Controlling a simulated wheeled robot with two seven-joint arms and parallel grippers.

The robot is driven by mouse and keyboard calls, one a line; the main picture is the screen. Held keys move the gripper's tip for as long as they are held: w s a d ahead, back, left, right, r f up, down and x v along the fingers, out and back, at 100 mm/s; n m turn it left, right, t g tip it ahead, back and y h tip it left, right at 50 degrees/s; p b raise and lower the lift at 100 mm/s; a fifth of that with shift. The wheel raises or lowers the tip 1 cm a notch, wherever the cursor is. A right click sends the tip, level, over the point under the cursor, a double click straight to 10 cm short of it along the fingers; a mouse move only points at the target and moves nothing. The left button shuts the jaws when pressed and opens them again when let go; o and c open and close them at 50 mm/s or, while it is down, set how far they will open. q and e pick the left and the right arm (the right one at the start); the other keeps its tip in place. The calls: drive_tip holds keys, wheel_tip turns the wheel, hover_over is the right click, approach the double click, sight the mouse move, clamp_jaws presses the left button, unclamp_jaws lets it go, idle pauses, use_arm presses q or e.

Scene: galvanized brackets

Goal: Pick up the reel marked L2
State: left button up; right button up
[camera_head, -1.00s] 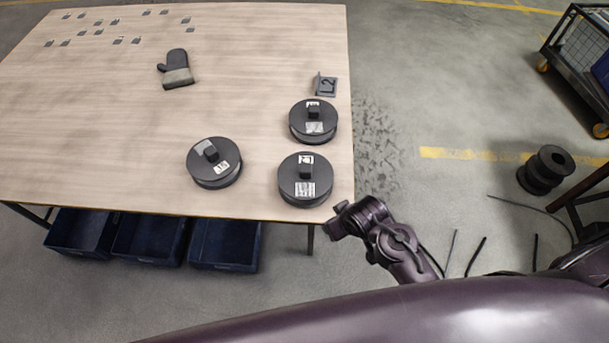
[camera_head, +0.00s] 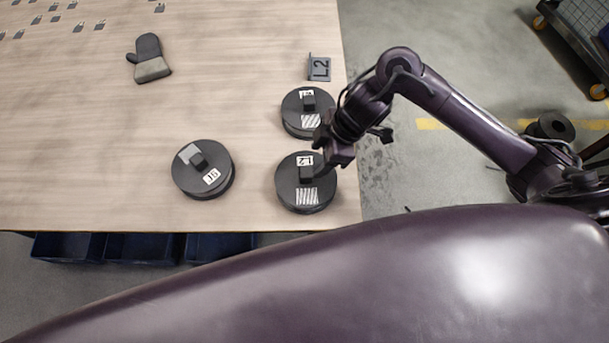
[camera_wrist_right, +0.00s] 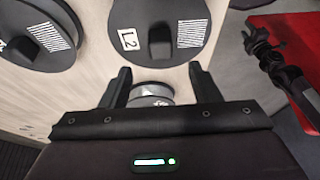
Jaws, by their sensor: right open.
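The reel marked L2 (camera_head: 305,189) is a black disc with a central block, a white L2 label and a striped label. It lies flat near the table's front right corner. It also shows at the top middle of the right wrist view (camera_wrist_right: 165,55). My right gripper (camera_head: 328,160) hangs over this reel's right edge in the head view. In the right wrist view its fingers (camera_wrist_right: 159,70) are apart with nothing held; the reel is beyond their tips. A dark jointed arm at the right of that view seems to be my left one, its gripper (camera_wrist_right: 258,45) too small to read.
A second striped-label reel (camera_head: 291,120) lies just behind, and a third reel (camera_head: 185,182) lies to the left. A grey mitt (camera_head: 149,58) lies farther back. Blue bins (camera_head: 145,248) sit below the table.

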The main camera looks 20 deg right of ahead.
sight(306, 171)
drive_tip(key=shift+x, duration=1.15)
drive_tip(key=x, duration=0.2)
drive_tip(key=shift+s+a+f, duration=0.1)
drive_tip(key=shift+a+f, duration=0.05)
drive_tip(key=shift+f, duration=0.2)
drive_tip(key=shift+a+f, duration=0.15)
drive_tip(key=shift+f, duration=0.4)
use_arm(q)
drive_tip(key=shift+s+a+f, duration=0.1)
drive_tip(key=shift+s+a, duration=0.05)
drive_tip(key=shift+s, duration=0.1)
use_arm(e)
clamp_jaws()
drive_tip(key=shift+w+a+r, duration=0.1)
drive_tip(key=shift+w, duration=0.1)
